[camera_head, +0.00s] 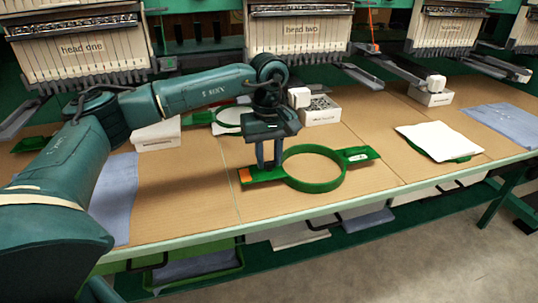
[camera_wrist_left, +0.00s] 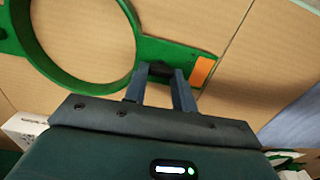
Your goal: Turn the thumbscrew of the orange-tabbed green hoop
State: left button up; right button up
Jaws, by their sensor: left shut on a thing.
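The green hoop (camera_head: 342,172) with an orange tab (camera_head: 246,175) lies flat on the tan table in the head view. It also shows in the left wrist view (camera_wrist_left: 133,60), with its orange tab (camera_wrist_left: 202,72) at the right end of its arm. My left gripper (camera_head: 268,165) points down over the hoop's arm, between the ring and the orange tab. Its fingers (camera_wrist_left: 160,72) are shut on a small dark piece on that arm, which looks like the thumbscrew. The fingers hide most of the thumbscrew. My right gripper is not in view.
White boxes (camera_head: 320,116) stand behind the hoop under the machine heads (camera_head: 290,30). Another green hoop (camera_head: 228,117) lies behind my left arm. A white cloth (camera_head: 440,138) in a hoop lies at right, and blue cloths (camera_head: 118,190) lie left and right. Table front is clear.

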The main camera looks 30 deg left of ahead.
pick_arm(q)
jog(key=shift+n, duration=0.9)
jog(key=n+p, duration=0.1)
jog(key=n, duration=0.1)
jog(key=shift+n, duration=0.3)
jog(key=shift+s+n+p, duration=0.1)
jog(key=shift+n+p, duration=0.25)
jog(key=shift+n, duration=1.75)
jog(key=shift+n+p, duration=0.35)
jog(key=shift+n, duration=0.55)
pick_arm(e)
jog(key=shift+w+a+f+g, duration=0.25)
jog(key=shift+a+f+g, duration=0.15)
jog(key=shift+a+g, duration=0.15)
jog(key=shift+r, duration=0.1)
